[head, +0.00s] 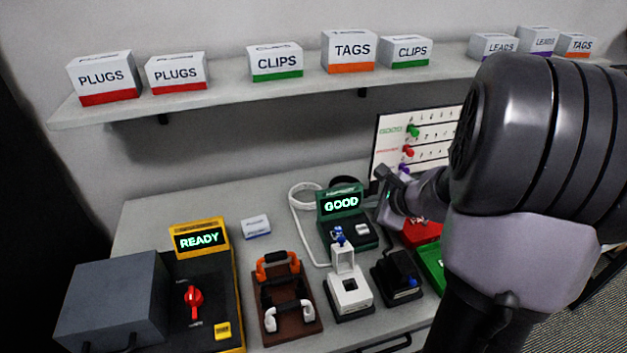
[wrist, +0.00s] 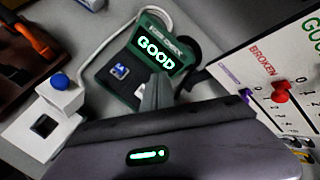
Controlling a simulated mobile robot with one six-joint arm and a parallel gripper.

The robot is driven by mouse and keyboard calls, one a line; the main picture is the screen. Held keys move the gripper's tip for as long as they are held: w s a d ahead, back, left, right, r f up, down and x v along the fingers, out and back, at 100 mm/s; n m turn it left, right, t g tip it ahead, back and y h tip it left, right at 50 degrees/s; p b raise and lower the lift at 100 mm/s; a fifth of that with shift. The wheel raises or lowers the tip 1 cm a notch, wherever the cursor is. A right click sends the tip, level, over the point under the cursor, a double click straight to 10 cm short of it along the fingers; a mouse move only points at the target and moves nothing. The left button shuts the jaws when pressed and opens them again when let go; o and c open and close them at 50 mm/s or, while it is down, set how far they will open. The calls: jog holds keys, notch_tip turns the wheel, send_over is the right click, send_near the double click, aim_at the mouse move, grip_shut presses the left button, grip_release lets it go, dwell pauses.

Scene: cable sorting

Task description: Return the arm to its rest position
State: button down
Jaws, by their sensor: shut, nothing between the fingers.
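My gripper (wrist: 158,95) is shut and empty in the wrist view, in front of the green tester (wrist: 125,75) whose screen reads GOOD. In the head view my arm comes in from the right, and its wrist end hangs over the back right of the bench, to the right of the green tester (head: 345,228). The fingertips are mostly hidden in the head view by my own arm.
The bench holds a yellow-and-black READY unit (head: 200,240), a grey box (head: 112,300), a brown rack (head: 285,312), a white press (head: 348,290) and a black device (head: 396,275). A tally board (head: 395,140) stands behind my wrist. A shelf (head: 220,100) with labelled boxes runs above.

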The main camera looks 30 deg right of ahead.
jog(key=a+r+n+y, duration=0.1)
jog(key=a+r+n, duration=0.2)
jog(key=a, duration=0.4)
jog(key=a+r+n+y, duration=0.2)
jog(key=a+r+n, duration=0.15)
jog(key=a, duration=0.25)
jog(key=s+a+r+n+g, duration=0.1)
jog(key=s+a+r+n, duration=0.15)
jog(key=a+n, duration=0.35)
jog(key=s+a+r+n+g, duration=0.1)
jog(key=s+a+n, duration=0.25)
jog(key=a, duration=0.45)
jog(key=s+a+n+g, duration=0.1)
jog(key=s+a+n, duration=0.2)
jog(key=s+n, duration=0.4)
jog(key=s, duration=0.3)
jog(key=shift+s+a+h, duration=0.25)
jog(key=shift+s+h, duration=0.05)
jog(key=shift+s, duration=0.05)
jog(key=shift+d+r, duration=0.1)
